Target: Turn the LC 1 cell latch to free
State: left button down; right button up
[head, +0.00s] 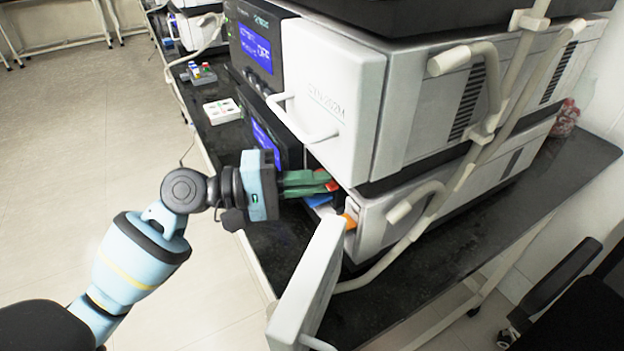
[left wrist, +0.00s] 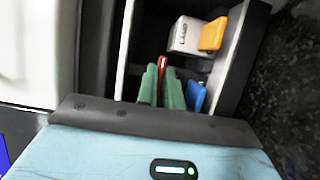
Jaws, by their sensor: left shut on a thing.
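My left gripper (head: 328,183) has green fingers and reaches into the open bay of the lower instrument (head: 430,205). In the left wrist view its fingers (left wrist: 162,78) are shut on a narrow red lever (left wrist: 163,62), whose red also shows at the fingertips in the head view (head: 333,186). A blue lever (left wrist: 196,96) is just right of the fingers. An orange lever (left wrist: 211,33) is on a white block (left wrist: 183,36) deeper in the bay. The block's small label is too blurred to read, so I cannot tell which lever is LC 1's. My right gripper is out of view.
The bay's white door (head: 310,285) hangs open in front, close below my left gripper. An upper instrument (head: 335,100) with a handled front sits above the bay. White tubular bars (head: 470,165) run along the instruments' side. A white tray (head: 222,111) lies on the black bench.

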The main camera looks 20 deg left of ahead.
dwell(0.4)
pick_arm(q)
jog(key=c, duration=1.5)
grip_release()
jog(key=shift+c, duration=0.2)
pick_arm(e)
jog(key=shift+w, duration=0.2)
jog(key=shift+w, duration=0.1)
pick_arm(q)
jog(key=shift+a, duration=0.15)
jog(key=v, duration=0.7)
jog(key=shift+s+a+b, duration=0.2)
jog(key=shift+a+b, duration=0.05)
jog(key=shift+b, duration=0.05)
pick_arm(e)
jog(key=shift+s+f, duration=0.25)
